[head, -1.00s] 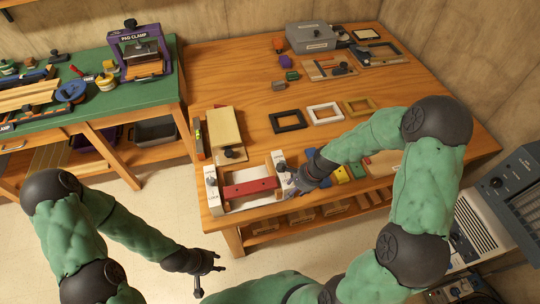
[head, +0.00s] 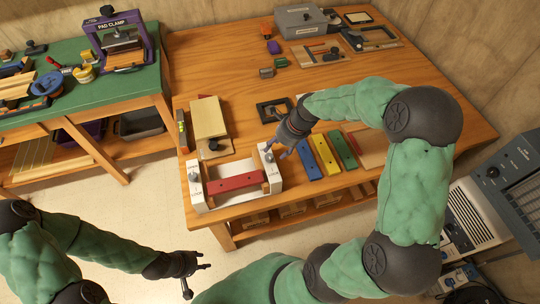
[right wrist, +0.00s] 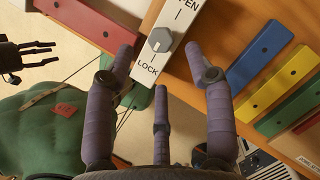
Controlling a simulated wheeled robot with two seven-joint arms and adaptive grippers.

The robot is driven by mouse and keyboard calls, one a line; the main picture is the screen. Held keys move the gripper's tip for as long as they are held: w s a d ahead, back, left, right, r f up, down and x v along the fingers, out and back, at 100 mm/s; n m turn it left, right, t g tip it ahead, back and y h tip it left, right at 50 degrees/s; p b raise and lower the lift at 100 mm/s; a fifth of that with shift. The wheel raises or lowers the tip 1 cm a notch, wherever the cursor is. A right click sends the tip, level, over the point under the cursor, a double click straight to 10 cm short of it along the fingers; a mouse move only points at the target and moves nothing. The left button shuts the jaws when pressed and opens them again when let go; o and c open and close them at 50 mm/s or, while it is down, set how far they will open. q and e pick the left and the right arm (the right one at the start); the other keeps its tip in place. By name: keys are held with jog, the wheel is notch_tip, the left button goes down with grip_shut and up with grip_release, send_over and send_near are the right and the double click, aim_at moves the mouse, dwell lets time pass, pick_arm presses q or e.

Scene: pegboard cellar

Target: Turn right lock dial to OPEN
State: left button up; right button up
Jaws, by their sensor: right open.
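The lock frame (head: 222,201) sits at the table's front edge, a white-and-wood frame with a red bar (head: 235,182) across it. Its right lock dial (head: 269,157) is a small grey knob on a white plate, which also shows in the right wrist view (right wrist: 160,39). The plate reads LOCK below the knob and OPEN, partly cut off, above. The knob's exact setting is hard to read. My right gripper (head: 281,152) is open above the plate; in the right wrist view its fingers are apart on either side of the knob. My left gripper (head: 200,281) is open and empty, over the floor.
Blue (head: 307,164), yellow (head: 325,155) and green (head: 342,150) bars lie right of the lock frame. A clamped wooden block (head: 208,119) stands behind it. A black frame (head: 269,107) lies behind my right gripper.

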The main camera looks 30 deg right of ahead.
aim_at(269, 156)
jog(key=b+x, duration=0.1)
jog(key=x, duration=0.5)
jog(key=shift+b, duration=0.35)
jog(key=shift+r, duration=0.15)
jog(key=c, duration=1.1)
